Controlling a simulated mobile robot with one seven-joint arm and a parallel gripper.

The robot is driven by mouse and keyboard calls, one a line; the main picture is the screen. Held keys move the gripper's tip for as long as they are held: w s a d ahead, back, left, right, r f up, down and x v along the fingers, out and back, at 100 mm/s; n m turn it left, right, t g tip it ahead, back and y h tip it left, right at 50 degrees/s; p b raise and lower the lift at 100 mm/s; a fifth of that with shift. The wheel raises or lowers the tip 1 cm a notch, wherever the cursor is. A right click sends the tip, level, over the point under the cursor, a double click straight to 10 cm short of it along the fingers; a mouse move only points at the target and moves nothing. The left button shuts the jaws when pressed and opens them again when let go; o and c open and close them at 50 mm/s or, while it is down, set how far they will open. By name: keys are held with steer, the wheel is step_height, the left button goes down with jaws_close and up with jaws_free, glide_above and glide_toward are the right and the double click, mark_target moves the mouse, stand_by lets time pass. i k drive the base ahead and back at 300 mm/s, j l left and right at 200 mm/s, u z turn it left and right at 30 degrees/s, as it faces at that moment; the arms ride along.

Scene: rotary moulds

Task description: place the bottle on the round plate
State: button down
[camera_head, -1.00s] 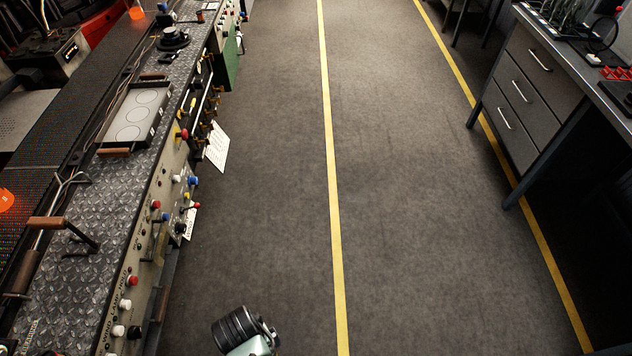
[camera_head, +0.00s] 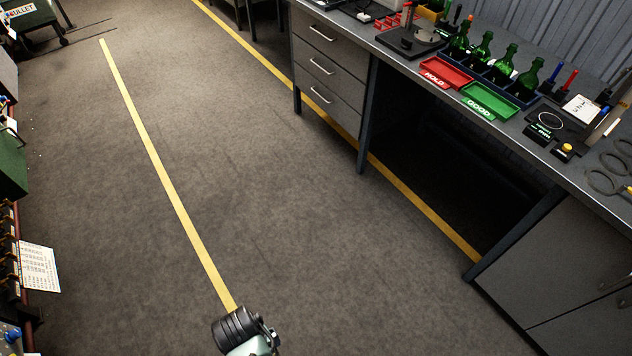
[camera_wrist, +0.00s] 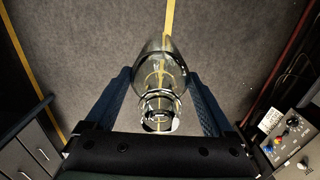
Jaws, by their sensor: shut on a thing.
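In the wrist view my gripper (camera_wrist: 160,77) is shut on a clear glass bottle (camera_wrist: 160,103), held between its two blue fingers above the floor. The gripper and the bottle are not in the head view; only a piece of my arm shows at its bottom edge. On the workbench at right, a black scale-like device (camera_head: 563,128) carries a pale ring on top and a green display. A dark stand with a round top (camera_head: 418,37) is farther back on that bench. I cannot tell which of these is the round plate.
The workbench (camera_head: 517,123) also holds a red HOLD tray (camera_head: 446,72), a green GOOD tray (camera_head: 492,101) and several green bottles (camera_head: 504,66) in a dark rack. Drawers and legs stand below it. The floor (camera_head: 260,200) between is clear, with yellow lines.

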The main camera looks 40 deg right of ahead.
mark_target(428, 36)
steer(key=i+l+z, duration=0.5)
steer(key=l+z, duration=0.25)
steer(key=i+l+z, duration=0.15)
steer(key=i+z, duration=0.2)
steer(key=i+l, duration=0.2)
steer(key=i, duration=0.15)
steer(key=i+l+z, duration=0.1)
steer(key=i, duration=0.3)
steer(key=i+l, duration=0.25)
steer(key=i+z, duration=0.05)
steer(key=i, duration=0.05)
